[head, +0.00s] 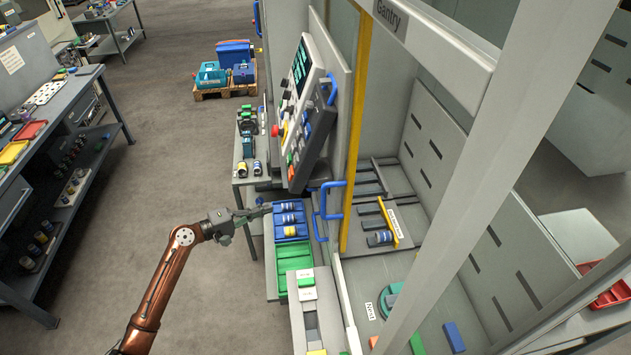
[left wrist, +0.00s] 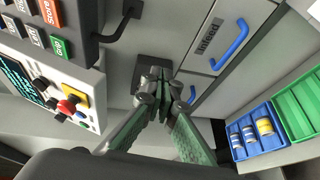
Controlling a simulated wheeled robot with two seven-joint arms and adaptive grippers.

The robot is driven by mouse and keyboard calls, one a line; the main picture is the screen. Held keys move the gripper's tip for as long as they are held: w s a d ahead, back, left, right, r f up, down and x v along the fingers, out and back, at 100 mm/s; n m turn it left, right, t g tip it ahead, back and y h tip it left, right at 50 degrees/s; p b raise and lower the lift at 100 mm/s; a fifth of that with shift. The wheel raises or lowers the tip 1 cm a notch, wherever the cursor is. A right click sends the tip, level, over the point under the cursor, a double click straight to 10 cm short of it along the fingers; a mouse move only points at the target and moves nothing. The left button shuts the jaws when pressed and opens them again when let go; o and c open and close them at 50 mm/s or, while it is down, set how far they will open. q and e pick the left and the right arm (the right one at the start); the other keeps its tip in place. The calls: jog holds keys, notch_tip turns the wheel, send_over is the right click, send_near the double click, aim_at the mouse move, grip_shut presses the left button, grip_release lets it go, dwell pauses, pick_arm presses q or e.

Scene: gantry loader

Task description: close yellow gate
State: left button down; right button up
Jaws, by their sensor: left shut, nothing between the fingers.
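A tall yellow upright bar (head: 355,120) runs down the front edge of the gantry cell, with the cell open to its right. Inside the cell a small yellow plate (head: 388,222) with a white label stands beside a blue-banded cylinder. I cannot tell which of the two is the yellow gate. A blue handle (head: 331,200) sits just left of the tall bar's lower part. My left gripper (head: 268,209) is shut and empty, left of that handle and apart from it, by the blue tray. Its closed fingertips (left wrist: 160,75) show in the left wrist view. My right gripper is out of view.
A blue tray (head: 278,231) with banded cylinders and a green tray (head: 280,264) lie by my left gripper. A control panel (head: 310,105) juts out above. In the left wrist view a cabinet front has a blue handle (left wrist: 230,45).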

pick_arm(q)
jog(key=s+d+r+m+g+h, duration=0.2)
jog(key=s+d+r, duration=0.15)
jog(key=r, duration=0.45)
jog(key=s+d+r+m+g+h, duration=0.1)
jog(key=s+d+r+g+h, duration=0.2)
jog(key=r, duration=0.5)
jog(key=shift+t+y, duration=0.6)
jog(key=shift+f+p+x, duration=0.1)
jog(key=shift+p+x, duration=0.85)
jog(key=shift+x, duration=1.7)
jog(key=shift+f+p+x, duration=0.15)
jog(key=shift+p+x, duration=0.75)
jog(key=shift+x, duration=1.8)
jog(key=shift+s, duration=0.25)
